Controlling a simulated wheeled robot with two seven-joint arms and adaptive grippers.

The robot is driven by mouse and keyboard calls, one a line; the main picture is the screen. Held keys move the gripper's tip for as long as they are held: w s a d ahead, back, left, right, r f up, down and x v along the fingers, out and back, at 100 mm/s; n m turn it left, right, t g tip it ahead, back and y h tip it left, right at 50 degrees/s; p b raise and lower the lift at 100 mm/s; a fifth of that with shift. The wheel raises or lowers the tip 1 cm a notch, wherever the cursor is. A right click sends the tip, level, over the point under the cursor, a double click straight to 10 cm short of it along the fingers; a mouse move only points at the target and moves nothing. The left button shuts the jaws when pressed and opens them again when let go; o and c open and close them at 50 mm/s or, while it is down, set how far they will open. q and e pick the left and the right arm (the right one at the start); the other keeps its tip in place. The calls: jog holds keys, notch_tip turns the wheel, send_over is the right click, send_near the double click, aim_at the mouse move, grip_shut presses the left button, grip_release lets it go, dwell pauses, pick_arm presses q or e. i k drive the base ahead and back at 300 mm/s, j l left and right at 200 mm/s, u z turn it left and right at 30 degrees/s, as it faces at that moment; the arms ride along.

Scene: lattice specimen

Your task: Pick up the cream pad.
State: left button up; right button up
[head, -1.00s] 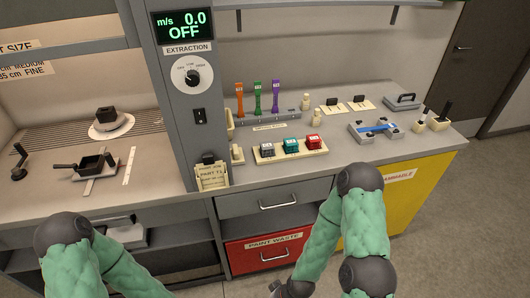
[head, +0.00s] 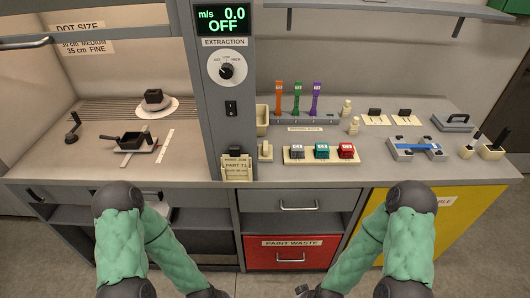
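Several cream items show in the head view, and I cannot tell for certain which one is the cream pad. A cream pad of printed tags (head: 236,172) is at the foot of the grey column, by the counter's front edge. Two flat cream plates with black grips, a left one (head: 374,120) and a right one (head: 406,119), lie at the back right. A small cream block (head: 265,154) stands right of the column. My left gripper (head: 212,293) and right gripper (head: 304,291) are low at the bottom edge, mostly cut off, apart from all of these.
A cream tray (head: 290,160) holds grey, teal and red blocks. Orange, green and purple tools (head: 298,98) stand in a rack behind it. A grey fixture with a blue bar (head: 416,148) is at right.

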aim_at(265, 152)
jog(key=i+l+u, duration=0.15)
jog(key=u, duration=0.2)
jog(key=i+l+u, duration=0.15)
jog(key=u, duration=0.2)
jog(key=i+l+u, duration=0.1)
jog(key=u, duration=0.2)
jog(key=k+l, duration=0.05)
jog(key=l, duration=0.05)
